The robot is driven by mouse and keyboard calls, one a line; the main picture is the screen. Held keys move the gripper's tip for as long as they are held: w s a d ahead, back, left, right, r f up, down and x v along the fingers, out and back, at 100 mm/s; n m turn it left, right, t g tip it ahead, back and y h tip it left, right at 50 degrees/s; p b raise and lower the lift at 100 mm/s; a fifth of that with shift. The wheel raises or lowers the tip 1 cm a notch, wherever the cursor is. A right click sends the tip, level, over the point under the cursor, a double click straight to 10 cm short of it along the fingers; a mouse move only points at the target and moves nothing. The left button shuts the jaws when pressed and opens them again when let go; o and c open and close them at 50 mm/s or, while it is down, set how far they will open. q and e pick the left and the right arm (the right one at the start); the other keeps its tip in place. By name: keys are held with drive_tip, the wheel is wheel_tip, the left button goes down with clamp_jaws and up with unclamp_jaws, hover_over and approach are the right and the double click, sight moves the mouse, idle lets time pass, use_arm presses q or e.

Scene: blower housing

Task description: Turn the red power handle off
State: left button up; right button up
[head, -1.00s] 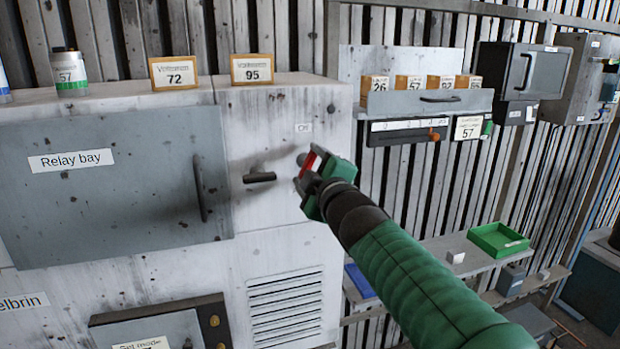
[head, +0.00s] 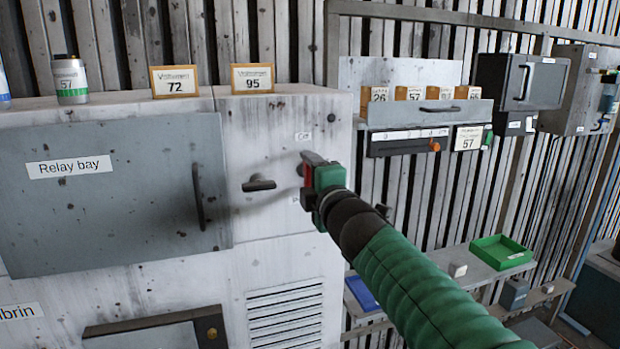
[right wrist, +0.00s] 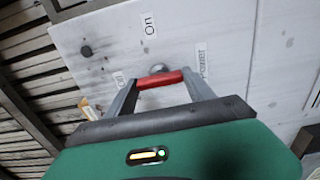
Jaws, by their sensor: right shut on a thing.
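The red power handle (head: 307,175) is on the front of the pale cabinet, right of a dark handle. In the head view my right gripper (head: 308,171) covers most of it. In the right wrist view the red handle (right wrist: 160,79) lies across between the two grey fingers of my right gripper (right wrist: 160,85), which are shut on it. A round grey mount (right wrist: 151,56) shows behind it. Labels "On" (right wrist: 150,23), "Off" (right wrist: 118,80) and "Power" (right wrist: 200,60) surround it. The handle's exact angle to the labels is hard to tell. My left gripper is out of view.
A dark handle (head: 259,183) sticks out just left of the gripper. The grey "Relay bay" door (head: 110,200) is shut. A shelf unit (head: 425,115) with numbered cards stands to the right. A green tray (head: 500,251) is on a lower shelf.

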drive_tip(key=shift+a+f, duration=0.1)
drive_tip(key=shift+f, duration=0.25)
drive_tip(key=o, duration=1.1)
drive_tip(key=shift+o, duration=1.1)
drive_tip(key=shift+r, duration=0.1)
drive_tip(key=shift+o, duration=0.3)
drive_tip(key=shift+r, duration=0.1)
drive_tip(key=shift+s, duration=0.1)
